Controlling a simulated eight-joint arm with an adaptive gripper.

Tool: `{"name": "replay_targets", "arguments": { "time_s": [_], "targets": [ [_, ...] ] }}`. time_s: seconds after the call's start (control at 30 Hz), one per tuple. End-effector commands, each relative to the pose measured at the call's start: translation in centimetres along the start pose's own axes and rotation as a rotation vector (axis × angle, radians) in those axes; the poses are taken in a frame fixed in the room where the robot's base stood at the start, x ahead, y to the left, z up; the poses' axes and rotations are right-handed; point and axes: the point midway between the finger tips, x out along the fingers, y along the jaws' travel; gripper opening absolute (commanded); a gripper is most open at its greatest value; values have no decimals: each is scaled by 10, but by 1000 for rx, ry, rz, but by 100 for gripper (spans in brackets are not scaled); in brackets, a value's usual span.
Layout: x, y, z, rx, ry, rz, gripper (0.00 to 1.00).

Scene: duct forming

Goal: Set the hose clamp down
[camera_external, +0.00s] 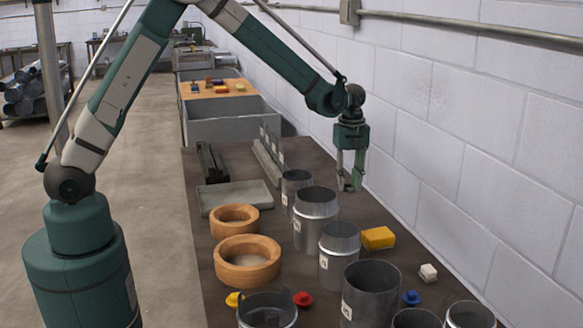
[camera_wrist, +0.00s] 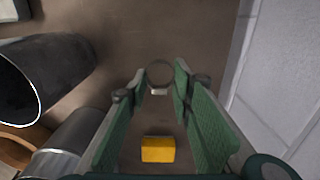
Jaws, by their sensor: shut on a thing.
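My gripper (camera_external: 349,182) hangs pointing down above the right side of the dark table, near the white block wall. In the wrist view my gripper (camera_wrist: 161,76) has its two green fingers on either side of the hose clamp (camera_wrist: 159,90), a small thin grey ring with a lighter piece at its lower edge. The fingers are shut on it, and dark table surface shows around it. In the outside view the clamp is too small to make out between the fingertips.
Several metal duct pieces (camera_external: 315,207) stand left of and in front of my gripper. A yellow block (camera_external: 378,238) lies near the wall; it also shows in the wrist view (camera_wrist: 158,150). Two wooden rings (camera_external: 247,262) lie at the left. Bare table lies below my gripper.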

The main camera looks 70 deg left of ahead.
Motion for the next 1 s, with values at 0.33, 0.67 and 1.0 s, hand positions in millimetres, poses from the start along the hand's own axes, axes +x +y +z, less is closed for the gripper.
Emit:
{"name": "replay_targets", "arguments": {
  "time_s": [0.33, 0.67, 1.0],
  "targets": [
    [35, 0, 0, 0, 0, 0, 15],
    [36, 0, 0, 0, 0, 0, 15],
    [66, 0, 0, 0, 0, 0, 15]
  ]
}}
